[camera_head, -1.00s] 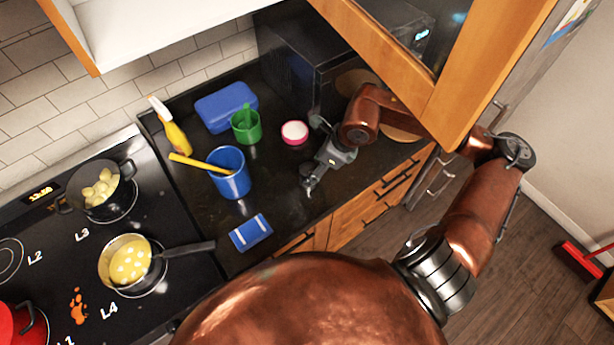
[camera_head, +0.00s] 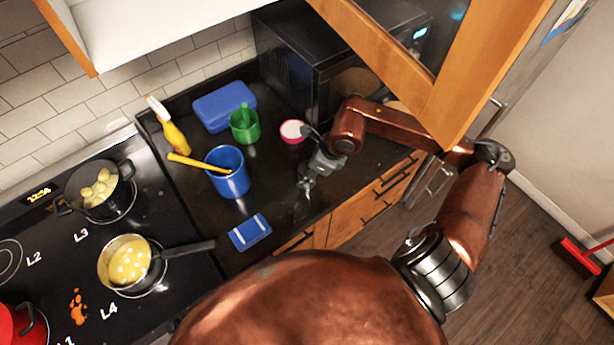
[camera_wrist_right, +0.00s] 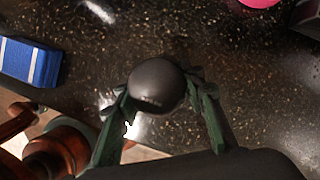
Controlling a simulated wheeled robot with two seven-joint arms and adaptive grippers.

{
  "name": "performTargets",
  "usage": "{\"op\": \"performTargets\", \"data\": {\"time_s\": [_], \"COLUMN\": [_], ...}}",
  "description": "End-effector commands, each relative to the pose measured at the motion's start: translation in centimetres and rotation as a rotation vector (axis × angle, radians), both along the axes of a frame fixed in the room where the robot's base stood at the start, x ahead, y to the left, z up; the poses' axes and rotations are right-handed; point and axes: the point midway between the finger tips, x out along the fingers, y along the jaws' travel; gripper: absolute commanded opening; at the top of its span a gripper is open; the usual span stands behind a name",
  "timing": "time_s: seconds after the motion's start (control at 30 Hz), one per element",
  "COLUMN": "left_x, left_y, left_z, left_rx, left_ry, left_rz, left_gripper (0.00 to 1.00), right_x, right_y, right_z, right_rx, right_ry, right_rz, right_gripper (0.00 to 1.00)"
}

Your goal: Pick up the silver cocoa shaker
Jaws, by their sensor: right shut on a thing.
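The silver cocoa shaker (camera_wrist_right: 156,84) shows in the right wrist view as a dark grey, rounded top. It sits between the two green-black fingers of my right gripper (camera_wrist_right: 162,97), which are closed against its sides. In the head view my right gripper (camera_head: 305,186) is low over the dark counter, right of the blue mug. The shaker is hard to make out there, and I cannot tell whether it still touches the counter. My left gripper is not in view.
Near the right gripper are a blue mug (camera_head: 229,172), a blue sponge-like block (camera_head: 250,232) and a pink-rimmed bowl (camera_head: 292,131). A black microwave (camera_head: 300,70) and an open cabinet door (camera_head: 395,62) are close to the arm. The stove with pans (camera_head: 125,262) is left.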

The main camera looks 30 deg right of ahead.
Motion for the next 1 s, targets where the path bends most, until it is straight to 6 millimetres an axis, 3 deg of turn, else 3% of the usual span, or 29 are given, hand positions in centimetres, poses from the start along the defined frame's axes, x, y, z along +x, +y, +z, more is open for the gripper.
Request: {"op": "performTargets", "data": {"time_s": [0.3,0.57,0.67,1.0], "left_x": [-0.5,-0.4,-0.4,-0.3], "left_y": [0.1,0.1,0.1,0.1], "left_z": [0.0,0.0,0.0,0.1], "left_rx": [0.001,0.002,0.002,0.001], "left_ry": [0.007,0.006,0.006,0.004], "left_rz": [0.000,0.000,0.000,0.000], "left_gripper": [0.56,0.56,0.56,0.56], "right_x": [0.0,0.0,0.1,0.1], "right_y": [0.0,0.0,0.0,-0.1], "right_z": [0.0,0.3,1.4,7.9], "right_rx": [0.000,0.000,-0.001,-0.001], "right_ry": [0.000,-0.001,-0.003,-0.005], "right_rz": [0.000,0.000,0.000,-0.001], "right_gripper": [0.11,0.11,0.11,0.11]}}
